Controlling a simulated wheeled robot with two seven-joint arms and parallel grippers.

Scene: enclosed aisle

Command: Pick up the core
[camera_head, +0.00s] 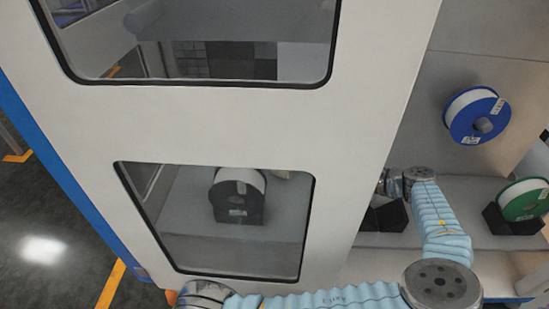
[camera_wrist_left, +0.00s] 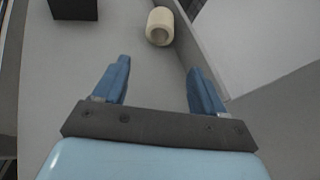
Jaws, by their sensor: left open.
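The core (camera_wrist_left: 160,27) is a short cream hollow cylinder. In the left wrist view it lies on a grey shelf surface, beside a pale wall on its right. My left gripper (camera_wrist_left: 158,66) is open and empty, its two blue fingers apart. The core is ahead of the fingertips, roughly in line with the gap between them and not touching them. My left gripper is hidden there by the cabinet panel. My right gripper is not seen.
A spool on a black stand (camera_head: 238,204) is behind the lower window. A blue spool (camera_head: 466,128) hangs at the right, and a green spool (camera_head: 524,205) sits below it on a black holder. In the left wrist view a dark block (camera_wrist_left: 74,9) stands left of the core.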

